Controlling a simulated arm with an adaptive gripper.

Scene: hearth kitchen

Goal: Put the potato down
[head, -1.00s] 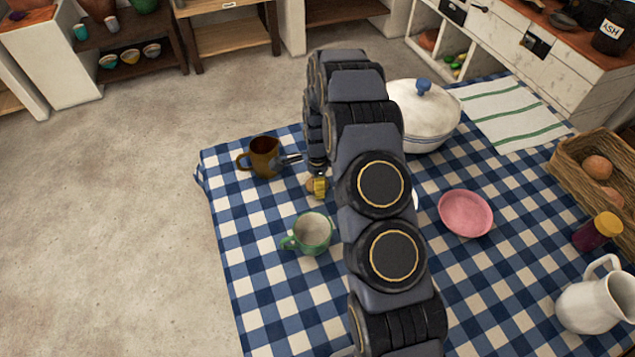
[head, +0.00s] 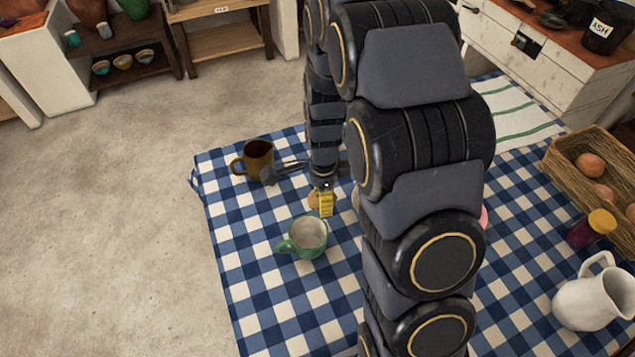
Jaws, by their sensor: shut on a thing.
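My gripper (head: 323,198) is low over the checked tablecloth (head: 265,290), behind the green cup (head: 303,238) and right of the brown mug (head: 257,158). One yellow fingertip shows. It is shut on the potato (head: 313,197), a small brown patch beside that fingertip. Most of the potato is hidden by the gripper. I cannot tell whether it touches the cloth. Another small pale-brown patch shows at the right of the gripper, mostly covered by my arm.
My arm covers the table's middle; only an edge of the pink plate (head: 484,216) shows. A wicker basket (head: 562,178) with brown round items, a yellow-lidded jar (head: 590,230) and a white jug (head: 592,297) stand at right. The cloth's front left is clear.

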